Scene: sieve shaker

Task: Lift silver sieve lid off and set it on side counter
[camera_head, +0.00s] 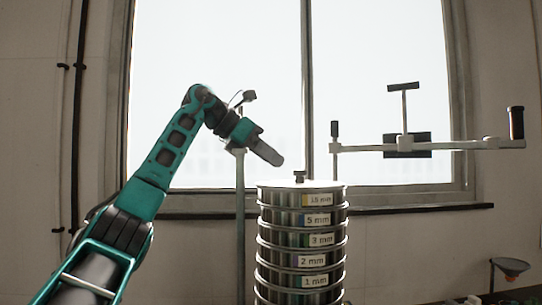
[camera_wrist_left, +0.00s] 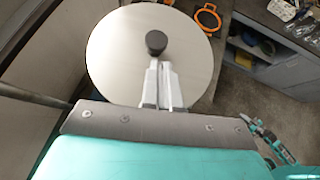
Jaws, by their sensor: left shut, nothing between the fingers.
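The silver sieve lid (camera_head: 275,184) lies flat on top of the stack of labelled sieves (camera_head: 300,240). Its short dark knob (camera_head: 300,176) stands up in the middle. In the left wrist view the lid (camera_wrist_left: 120,55) is a pale round disc with the black knob (camera_wrist_left: 156,42) near its centre. My left gripper (camera_head: 276,159) is above and to the left of the knob, apart from it. Its fingers (camera_wrist_left: 162,68) are shut, empty and point toward the knob.
A horizontal clamp bar (camera_head: 450,145) with upright handles hangs right of the stack, above lid height. A post (camera_head: 240,220) stands left of it.

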